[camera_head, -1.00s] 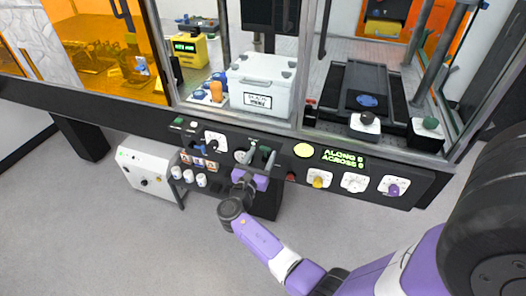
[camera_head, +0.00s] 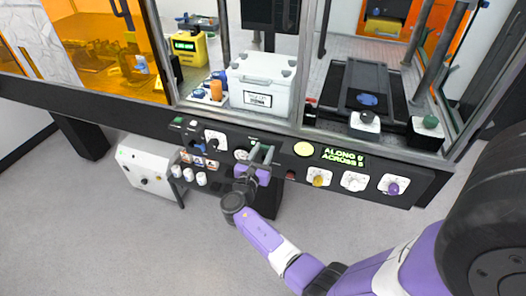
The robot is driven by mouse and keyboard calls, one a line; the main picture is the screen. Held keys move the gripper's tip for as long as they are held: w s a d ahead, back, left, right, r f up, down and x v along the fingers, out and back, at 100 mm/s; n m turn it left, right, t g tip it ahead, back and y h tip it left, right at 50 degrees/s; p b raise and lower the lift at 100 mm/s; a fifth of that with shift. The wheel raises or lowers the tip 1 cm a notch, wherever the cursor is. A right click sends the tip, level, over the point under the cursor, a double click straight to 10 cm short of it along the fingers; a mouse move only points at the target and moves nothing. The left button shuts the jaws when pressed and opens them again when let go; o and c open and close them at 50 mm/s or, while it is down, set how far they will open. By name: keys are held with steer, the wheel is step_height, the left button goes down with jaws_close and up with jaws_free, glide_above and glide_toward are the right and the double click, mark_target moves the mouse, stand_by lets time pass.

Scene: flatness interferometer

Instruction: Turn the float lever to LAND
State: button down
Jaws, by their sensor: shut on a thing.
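The control panel (camera_head: 283,177) runs along the front edge below the glass cabinet. A pale round dial plate (camera_head: 240,155) on it sits just left of my gripper (camera_head: 261,154). My gripper reaches up to the panel from below and its jaws are closed at this dial. They appear to be shut on the float lever, which is mostly hidden behind the fingers. The lever's exact angle and the dial's lettering, including any LAND mark, are too small or covered to read.
A dial with a black lever (camera_head: 214,141) is to the left. White cylinders (camera_head: 188,175) stand lower left.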

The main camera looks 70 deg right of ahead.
steer(key=s+m+b, duration=0.1)
steer(key=m+b, duration=0.1)
steer(key=m, duration=0.1)
steer(key=s+f+m+b, duration=0.1)
steer(key=m+b, duration=0.2)
steer(key=s+f+m+b, duration=0.1)
steer(key=s+m+b, duration=0.1)
steer(key=m+b, duration=0.1)
steer(key=shift+s+d+f, duration=0.1)
steer(key=shift+d+f, duration=0.05)
steer(key=shift+f, duration=0.1)
steer(key=f+m+b, duration=0.1)
steer(key=m+b, duration=0.2)
steer(key=s+f+m+b, duration=0.1)
steer(key=m+b, duration=0.2)
steer(key=b, duration=0.1)
steer(key=f+m+b, duration=0.1)
steer(key=m+b, duration=0.1)
steer(key=b, duration=0.2)
steer(key=shift+s+f+m, duration=0.35)
steer(key=shift+m, duration=0.05)
steer(key=c, duration=0.9)
jaws_free()
